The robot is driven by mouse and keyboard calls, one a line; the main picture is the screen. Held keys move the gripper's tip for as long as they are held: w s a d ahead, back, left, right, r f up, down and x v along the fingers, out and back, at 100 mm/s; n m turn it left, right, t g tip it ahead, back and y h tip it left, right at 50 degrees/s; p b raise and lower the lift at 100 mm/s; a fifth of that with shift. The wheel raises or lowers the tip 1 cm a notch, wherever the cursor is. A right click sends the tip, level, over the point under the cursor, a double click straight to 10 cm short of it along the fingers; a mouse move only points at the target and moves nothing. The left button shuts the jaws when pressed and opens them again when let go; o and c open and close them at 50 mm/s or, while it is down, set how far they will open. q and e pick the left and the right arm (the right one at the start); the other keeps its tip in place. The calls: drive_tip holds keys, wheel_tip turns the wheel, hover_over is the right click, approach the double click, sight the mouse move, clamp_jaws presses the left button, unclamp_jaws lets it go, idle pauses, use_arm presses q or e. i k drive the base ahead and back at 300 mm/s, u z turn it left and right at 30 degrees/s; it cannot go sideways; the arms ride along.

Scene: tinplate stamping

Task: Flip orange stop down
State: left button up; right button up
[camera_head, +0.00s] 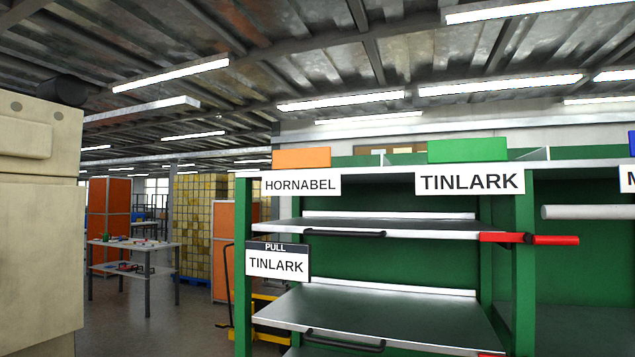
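An orange block (302,157) stands upright on the top of a green rack (242,270), above the HORNABEL label (300,185). A red bar (505,238) lies across the rack's right post at the upper shelf, with a dark piece in its middle. A sliver of red also shows at the lower shelf's right corner. I cannot tell for sure which part is the stop. Neither of my grippers is in view.
Upper shelf (400,226) and lower shelf (370,312) have dark handles. A green block (467,150) sits above a TINLARK label (468,182); a PULL TINLARK sign (277,262) hangs at left. A beige cabinet (40,220) fills the left edge. Open floor lies between.

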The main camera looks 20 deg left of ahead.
sight(315, 157)
drive_tip(key=i, duration=0.65)
drive_tip(key=u, duration=0.65)
drive_tip(key=i, duration=0.45)
drive_tip(key=u, duration=0.35)
